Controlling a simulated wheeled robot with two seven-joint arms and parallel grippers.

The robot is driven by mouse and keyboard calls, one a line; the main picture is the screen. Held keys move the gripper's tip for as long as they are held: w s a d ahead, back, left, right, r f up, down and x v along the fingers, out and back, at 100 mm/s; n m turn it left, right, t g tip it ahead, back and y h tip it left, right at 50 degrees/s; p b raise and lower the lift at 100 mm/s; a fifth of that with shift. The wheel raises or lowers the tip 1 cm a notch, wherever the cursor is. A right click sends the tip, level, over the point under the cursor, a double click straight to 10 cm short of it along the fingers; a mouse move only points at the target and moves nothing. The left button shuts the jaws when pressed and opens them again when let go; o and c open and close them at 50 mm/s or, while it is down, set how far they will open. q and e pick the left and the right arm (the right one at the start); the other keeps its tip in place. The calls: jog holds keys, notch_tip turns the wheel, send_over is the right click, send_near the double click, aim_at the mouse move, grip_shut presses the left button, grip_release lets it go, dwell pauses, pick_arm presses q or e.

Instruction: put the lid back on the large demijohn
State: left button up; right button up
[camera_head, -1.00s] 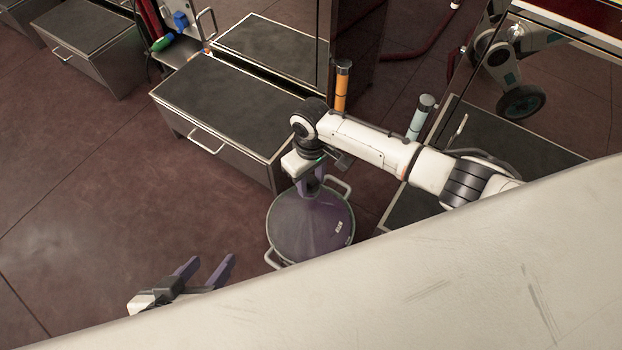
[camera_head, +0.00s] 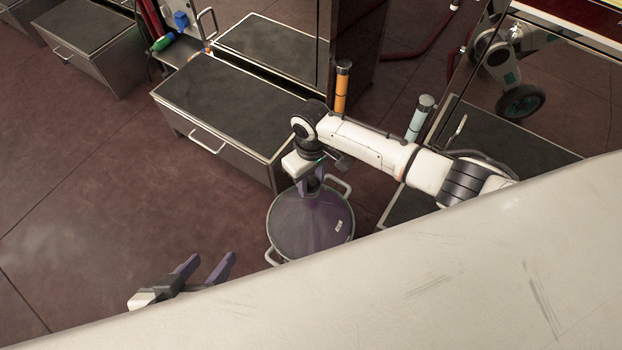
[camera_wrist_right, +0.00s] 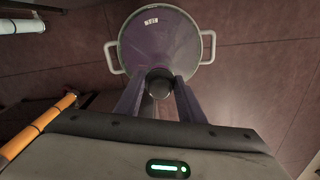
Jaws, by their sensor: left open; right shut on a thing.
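The large demijohn (camera_head: 305,236) is a purple-tinted vessel with two pale side handles, standing on the floor in the middle of the head view. It also shows at the top of the right wrist view (camera_wrist_right: 160,45). My right gripper (camera_head: 314,192) reaches down over it with fingers pointing at its top. The gripper is shut on a small dark round lid (camera_wrist_right: 158,88), seen between the fingertips in the right wrist view. I cannot tell whether the lid touches the demijohn's neck. My left gripper (camera_head: 210,264) is open and empty, low at the left of the demijohn.
A metal cabinet with a dark top (camera_head: 225,105) stands behind the demijohn. An orange cylinder (camera_head: 341,88) and a pale teal cylinder (camera_head: 419,118) stand behind my right arm. A large pale surface (camera_head: 400,290) covers the lower right. The floor at left is clear.

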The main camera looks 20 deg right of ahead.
dwell(0.3)
jog(key=o, duration=1.6)
jog(key=shift+r+p, duration=0.4)
jog(key=shift+p, duration=0.05)
notch_tip(320, 180, up, 2)
jog(key=shift+p, duration=1.15)
notch_tip(320, 180, up, 4)
jog(key=p, duration=0.4)
jog(key=shift+f, duration=0.25)
pick_arm(q)
jog(key=shift+t+y, duration=0.4)
jog(key=shift+y, duration=0.2)
jog(key=a+r, duration=0.1)
jog(key=s+a, duration=0.1)
jog(key=a+r, duration=0.1)
jog(key=shift+s+a+r+p, duration=0.25)
jog(key=shift+r+p, duration=0.1)
jog(key=shift+p, duration=0.05)
pick_arm(e)
jog(key=shift+r, duration=0.35)
